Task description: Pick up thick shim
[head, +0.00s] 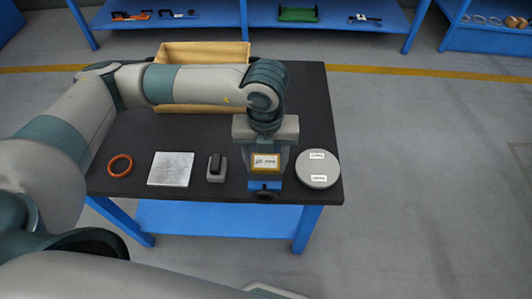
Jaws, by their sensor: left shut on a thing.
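My left gripper (264,178) hangs down over the front right part of the black table, with its arm reaching in from the left. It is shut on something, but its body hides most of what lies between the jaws. A blue part with a yellow-edged label and a dark round end shows low at the gripper; I cannot tell where gripper ends and held thing begins. I cannot make out the thick shim for certain. A flat silver square plate (171,168) lies on the table to the left. My right gripper is not in view.
On the black table (135,136), a grey block with a black piece (216,168) stands just left of the gripper, and a round grey labelled disc (318,169) lies just right. An orange ring (120,165) lies far left. A tan bin (203,53) stands behind my arm.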

